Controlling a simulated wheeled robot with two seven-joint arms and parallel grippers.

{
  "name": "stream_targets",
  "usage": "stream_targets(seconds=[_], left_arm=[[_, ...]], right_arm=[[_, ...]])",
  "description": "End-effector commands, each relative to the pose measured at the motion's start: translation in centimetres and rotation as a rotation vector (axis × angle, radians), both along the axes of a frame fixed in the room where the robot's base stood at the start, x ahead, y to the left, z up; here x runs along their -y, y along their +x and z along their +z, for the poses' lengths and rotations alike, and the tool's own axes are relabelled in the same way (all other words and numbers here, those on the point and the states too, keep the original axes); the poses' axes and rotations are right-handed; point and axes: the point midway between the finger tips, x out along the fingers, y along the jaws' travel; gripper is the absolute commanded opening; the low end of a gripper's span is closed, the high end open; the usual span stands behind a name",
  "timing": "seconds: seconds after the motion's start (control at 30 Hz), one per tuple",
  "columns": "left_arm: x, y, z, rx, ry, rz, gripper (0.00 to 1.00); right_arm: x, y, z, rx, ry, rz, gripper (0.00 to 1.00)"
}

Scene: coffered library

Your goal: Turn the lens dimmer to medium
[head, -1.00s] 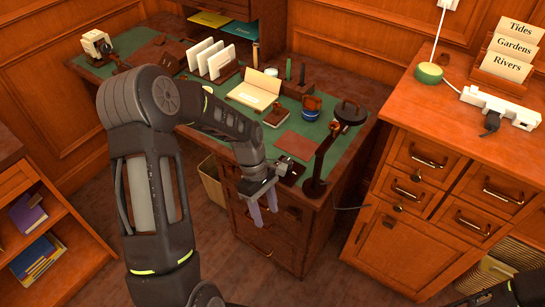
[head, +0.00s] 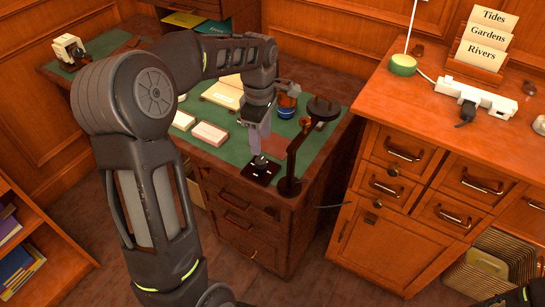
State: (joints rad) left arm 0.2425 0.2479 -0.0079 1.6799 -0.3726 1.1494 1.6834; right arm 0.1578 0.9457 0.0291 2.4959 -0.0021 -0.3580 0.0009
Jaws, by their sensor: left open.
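The lens dimmer appears to be the small dark plate (head: 262,174) with pale marks at the front edge of the green-topped desk. Its knob (head: 259,161) shows just under my fingertips; its setting is too small to read. The dark lens lamp (head: 291,160) stands just right of the plate, with its round head (head: 323,108) above the desk. My left gripper (head: 258,149) points down over the dimmer, open, its fingertips at or just above the knob. I cannot tell whether they touch it. My right gripper is out of view.
An open book (head: 222,97), white and pink blocks (head: 209,134) and a blue jar (head: 286,107) are on the desk behind the gripper. A wooden cabinet (head: 400,190) stands to the right, with a power strip (head: 477,97) and a card holder (head: 476,70) on top.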

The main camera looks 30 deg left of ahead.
Motion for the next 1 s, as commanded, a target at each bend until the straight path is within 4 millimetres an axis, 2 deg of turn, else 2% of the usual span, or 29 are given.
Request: stream_targets(seconds=[0.27,0.43,0.8,1.0], left_arm=[[0.0,0.0,-0.4,-0.003,-0.002,-0.001,0.5],[0.0,-0.1,-2.1,-0.003,-0.003,-0.001,0.5],[0.0,-0.1,-7.3,-0.002,-0.003,-0.001,0.5],[0.0,0.0,-7.9,-0.001,-0.002,-0.001,0.5]], right_arm=[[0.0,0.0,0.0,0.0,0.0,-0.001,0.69],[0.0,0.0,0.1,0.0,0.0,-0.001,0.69],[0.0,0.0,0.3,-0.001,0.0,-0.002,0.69],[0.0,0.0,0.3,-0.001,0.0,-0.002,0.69]])
